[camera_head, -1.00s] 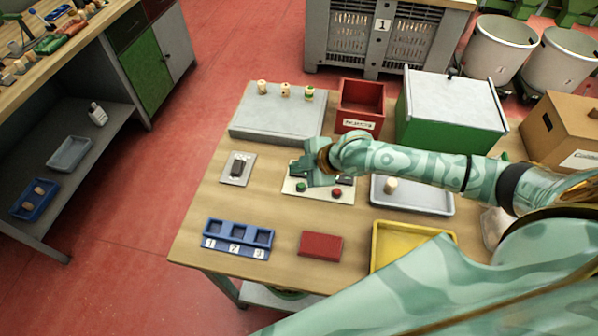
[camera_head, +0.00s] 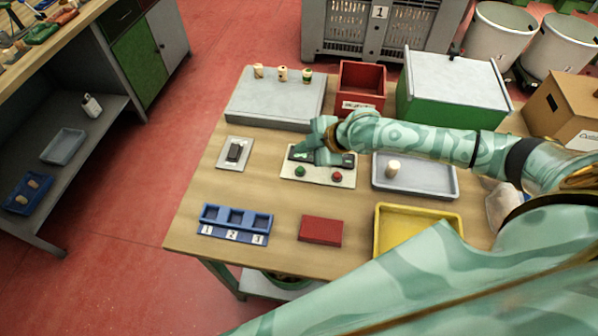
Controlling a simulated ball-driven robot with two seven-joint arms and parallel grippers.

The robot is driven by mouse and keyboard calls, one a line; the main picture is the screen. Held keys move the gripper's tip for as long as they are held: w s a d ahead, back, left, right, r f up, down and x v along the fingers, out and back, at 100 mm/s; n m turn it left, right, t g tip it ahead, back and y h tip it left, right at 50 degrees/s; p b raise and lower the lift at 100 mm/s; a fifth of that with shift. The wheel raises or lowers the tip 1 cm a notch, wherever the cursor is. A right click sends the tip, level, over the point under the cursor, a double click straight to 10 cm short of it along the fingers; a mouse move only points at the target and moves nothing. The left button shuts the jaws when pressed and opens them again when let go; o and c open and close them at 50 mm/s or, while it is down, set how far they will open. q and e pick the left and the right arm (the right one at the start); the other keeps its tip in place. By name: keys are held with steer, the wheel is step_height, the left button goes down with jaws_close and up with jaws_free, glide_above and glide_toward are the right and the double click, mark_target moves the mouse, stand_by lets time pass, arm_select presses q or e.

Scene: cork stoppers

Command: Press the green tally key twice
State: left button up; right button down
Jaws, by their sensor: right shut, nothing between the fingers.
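The green tally key (camera_head: 300,171) is a small round button on the front left of a cream board (camera_head: 318,180) on the table. A red key (camera_head: 337,176) is to its right, and a dark display strip (camera_head: 348,160) lies along the back of the board. My right gripper (camera_head: 303,156) is shut and empty, fingers pointing down-left over the strip, just behind the green key in the picture. The key's top is visible and the fingertips look apart from it; their height is hard to tell. The gripper hides part of the strip. My left gripper is out of view.
Around the board are a grey pad with a dark block (camera_head: 234,151), a grey platform with stoppers (camera_head: 268,108), a red bin (camera_head: 362,82), a green box (camera_head: 452,100), a grey tray (camera_head: 432,188), a yellow tray (camera_head: 381,240), a blue numbered rack (camera_head: 236,222) and a red block (camera_head: 321,231).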

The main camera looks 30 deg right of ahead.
steer(key=b, duration=0.3)
glide_above(300, 170)
steer(key=d, duration=0.1)
steer(key=f, duration=0.4)
steer(key=shift+s+f, duration=0.25)
steer(key=shift+s, duration=0.15)
steer(key=shift+f+b, duration=0.55)
steer(key=shift+f, duration=0.2)
stand_by(0.5)
steer(key=shift+f, duration=0.4)
steer(key=shift+f+b, duration=0.3)
steer(key=shift+f, duration=0.15)
stand_by(0.4)
stand_by(0.4)
steer(key=shift+r+p, duration=0.9)
